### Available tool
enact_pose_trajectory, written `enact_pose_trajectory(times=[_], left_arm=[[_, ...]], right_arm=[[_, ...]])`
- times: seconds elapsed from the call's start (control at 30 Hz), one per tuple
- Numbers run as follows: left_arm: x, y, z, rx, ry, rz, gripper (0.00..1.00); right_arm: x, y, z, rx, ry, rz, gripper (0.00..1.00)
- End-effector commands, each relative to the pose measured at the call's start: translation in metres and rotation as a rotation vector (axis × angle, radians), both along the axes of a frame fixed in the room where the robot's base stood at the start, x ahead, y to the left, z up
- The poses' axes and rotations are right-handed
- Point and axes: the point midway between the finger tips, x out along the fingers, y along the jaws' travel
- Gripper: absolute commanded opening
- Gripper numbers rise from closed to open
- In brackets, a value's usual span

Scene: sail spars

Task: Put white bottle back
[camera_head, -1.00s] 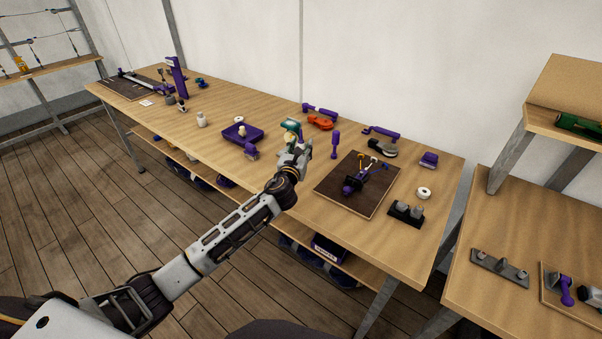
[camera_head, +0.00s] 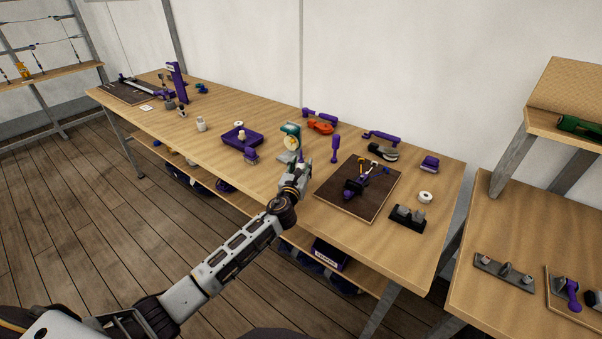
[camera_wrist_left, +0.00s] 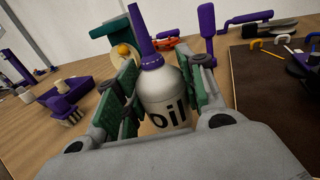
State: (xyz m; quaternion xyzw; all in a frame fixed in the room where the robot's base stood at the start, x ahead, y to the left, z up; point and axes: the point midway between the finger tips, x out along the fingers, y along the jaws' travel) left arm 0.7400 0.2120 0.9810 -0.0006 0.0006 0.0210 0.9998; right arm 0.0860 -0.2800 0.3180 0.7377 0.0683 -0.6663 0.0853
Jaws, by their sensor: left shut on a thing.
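A white bottle (camera_wrist_left: 163,95) with a purple cap and spout and the dark word "oil" stands between the fingers of my left gripper (camera_wrist_left: 155,97) in the left wrist view. The fingers have green pads and are shut on it. In the head view my left gripper (camera_head: 298,172) is over the front part of the long wooden table (camera_head: 270,182), left of the dark mat (camera_head: 338,192). The bottle is mostly hidden there by the gripper, and I cannot tell whether its base touches the table. My right gripper is not in view.
A green and yellow device (camera_head: 290,135) stands just behind the gripper. A purple tray (camera_head: 228,144) and a brush (camera_head: 251,156) lie to its left. An upright purple tool (camera_head: 335,147) stands to its right. Table between tray and mat is partly clear.

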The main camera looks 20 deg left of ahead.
Motion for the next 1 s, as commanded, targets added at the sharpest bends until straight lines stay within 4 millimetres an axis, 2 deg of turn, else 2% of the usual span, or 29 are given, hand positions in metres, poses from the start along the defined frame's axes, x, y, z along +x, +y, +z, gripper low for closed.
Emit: enact_pose_trajectory(times=[0.1,0.2,0.7,0.73,0.87,1.0], left_arm=[[0.0,0.0,-0.016,0.0,0.002,0.002,0.14],[0.0,0.0,-0.022,0.0,0.001,0.001,0.14],[0.0,0.0,-0.026,0.002,0.0,0.001,0.14],[0.0,0.0,-0.026,0.002,0.0,0.001,0.43],[0.0,0.0,-0.026,0.001,0.0,0.001,0.6],[0.0,0.0,-0.026,0.001,0.0,0.001,0.61]], right_arm=[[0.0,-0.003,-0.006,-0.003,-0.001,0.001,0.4],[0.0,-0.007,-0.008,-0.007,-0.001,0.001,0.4],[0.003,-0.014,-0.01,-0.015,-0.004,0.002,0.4],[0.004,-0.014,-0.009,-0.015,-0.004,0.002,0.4],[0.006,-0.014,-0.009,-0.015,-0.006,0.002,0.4],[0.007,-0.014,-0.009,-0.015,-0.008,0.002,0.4]])
